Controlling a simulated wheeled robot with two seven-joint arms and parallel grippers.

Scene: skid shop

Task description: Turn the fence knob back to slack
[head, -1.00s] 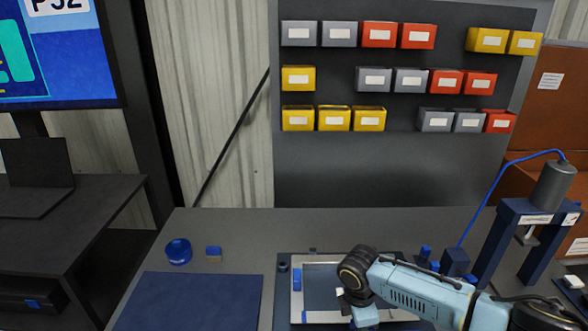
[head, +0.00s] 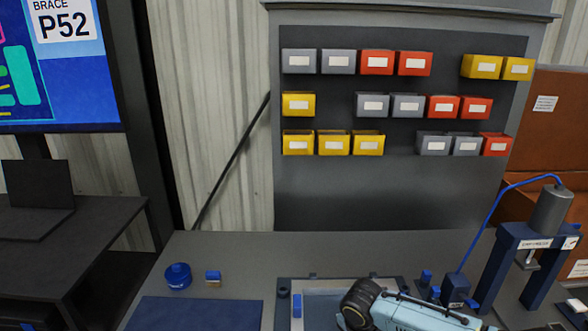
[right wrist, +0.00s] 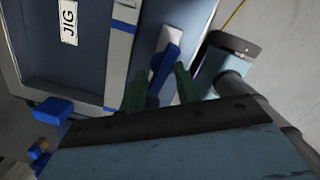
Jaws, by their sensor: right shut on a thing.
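The blue fence knob (right wrist: 163,68) is a narrow bar-like grip in the right wrist view, beside a pale plate on the jig. My right gripper (right wrist: 160,88) is shut on it, with one dark green finger on each side. The blue jig (right wrist: 62,75) has a pale metal edge and a white "JIG" label. In the head view the jig frame (head: 297,285) is cut off by the bottom edge, and my right arm covers its right part. My right fingertips and the held knob are hidden there. My left gripper is not in view.
On the bench, a blue round container (head: 178,276) and a small blue-topped block (head: 213,278) stand left of the jig, behind a dark blue mat (head: 195,313). A blue press (head: 530,240) with a cable stands at the right. Several bins hang on the back panel (head: 400,190).

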